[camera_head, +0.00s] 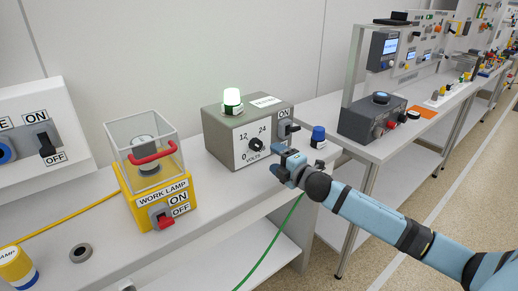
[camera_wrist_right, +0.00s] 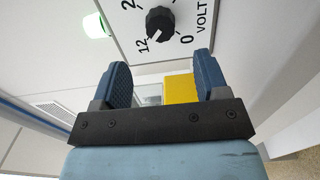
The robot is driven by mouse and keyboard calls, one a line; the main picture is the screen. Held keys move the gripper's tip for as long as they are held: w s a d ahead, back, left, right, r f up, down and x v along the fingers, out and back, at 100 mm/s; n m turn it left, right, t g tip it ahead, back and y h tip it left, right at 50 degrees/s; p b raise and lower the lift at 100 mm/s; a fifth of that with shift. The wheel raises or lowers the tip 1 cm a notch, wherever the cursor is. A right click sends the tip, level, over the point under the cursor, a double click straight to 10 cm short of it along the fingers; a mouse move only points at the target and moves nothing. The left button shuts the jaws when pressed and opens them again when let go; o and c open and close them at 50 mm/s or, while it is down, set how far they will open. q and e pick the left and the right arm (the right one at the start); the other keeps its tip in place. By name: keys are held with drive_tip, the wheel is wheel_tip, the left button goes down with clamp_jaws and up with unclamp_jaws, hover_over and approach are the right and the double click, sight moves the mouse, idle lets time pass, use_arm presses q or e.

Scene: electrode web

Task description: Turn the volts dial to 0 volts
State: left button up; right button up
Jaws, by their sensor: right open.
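The volts dial (camera_head: 256,144) is a black round knob on the white front panel of a grey-green box (camera_head: 222,136). My right gripper (camera_head: 284,162) is to the right of the dial and a little lower, in front of the box, apart from the knob. In the right wrist view the dial (camera_wrist_right: 160,20) shows at the top, beyond the open, empty fingers (camera_wrist_right: 163,78). My left gripper is not in view.
A black switch (camera_head: 288,129) marked ON sits on the box right of the dial, with a blue-topped knob (camera_head: 318,135) beside the box. A lit green lamp (camera_head: 232,98) stands on top. The yellow work lamp box (camera_head: 150,207) is to the left. A green cable (camera_head: 268,246) hangs in front.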

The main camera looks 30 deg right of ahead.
sight(258, 147)
drive_tip(key=w, duration=0.8)
drive_tip(key=shift+w+a, duration=0.2)
drive_tip(key=shift+a, duration=0.15)
drive_tip(key=c, duration=0.9)
